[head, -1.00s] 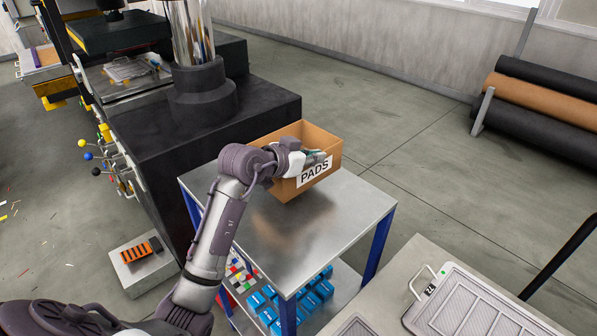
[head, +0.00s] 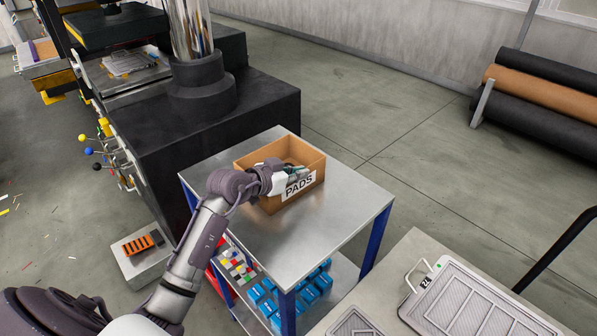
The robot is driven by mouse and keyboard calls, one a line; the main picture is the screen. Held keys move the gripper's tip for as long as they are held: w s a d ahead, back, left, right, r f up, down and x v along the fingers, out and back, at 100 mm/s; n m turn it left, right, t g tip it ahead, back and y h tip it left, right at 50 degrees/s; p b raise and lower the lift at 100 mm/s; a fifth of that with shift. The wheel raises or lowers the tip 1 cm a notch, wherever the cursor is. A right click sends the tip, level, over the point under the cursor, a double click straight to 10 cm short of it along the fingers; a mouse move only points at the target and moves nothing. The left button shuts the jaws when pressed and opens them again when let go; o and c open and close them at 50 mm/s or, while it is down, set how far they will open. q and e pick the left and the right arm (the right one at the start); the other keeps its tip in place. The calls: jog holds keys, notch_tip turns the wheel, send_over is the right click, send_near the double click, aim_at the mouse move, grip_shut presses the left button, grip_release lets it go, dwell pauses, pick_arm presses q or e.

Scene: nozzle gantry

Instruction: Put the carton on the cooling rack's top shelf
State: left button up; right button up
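The carton (head: 268,206) is an open brown box with a white label reading PADS. It appears to rest on, or be just above, the bare metal top shelf (head: 330,215) of a blue-legged unit, which may be the cooling rack. My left gripper (head: 296,174) reaches over the carton's near side, with its fingertips at the labelled wall. The fingers seem closed on that wall, though the wrist and the carton partly hide them. My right gripper is not in view.
The unit's lower shelf holds several blue boxes (head: 318,284) and small coloured pieces. A large black machine (head: 200,125) stands behind it at the left. A worktop with a grey tray (head: 470,300) is at the lower right. The top shelf is clear around the carton.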

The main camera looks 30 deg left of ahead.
pick_arm(q)
jog(key=o, duration=0.5)
jog(key=shift+c, duration=0.2)
jog(key=shift+r, duration=0.1)
jog(key=b+v, duration=0.2)
jog(key=v, duration=1)
jog(key=shift+b, duration=0.3)
jog(key=shift+r, duration=0.1)
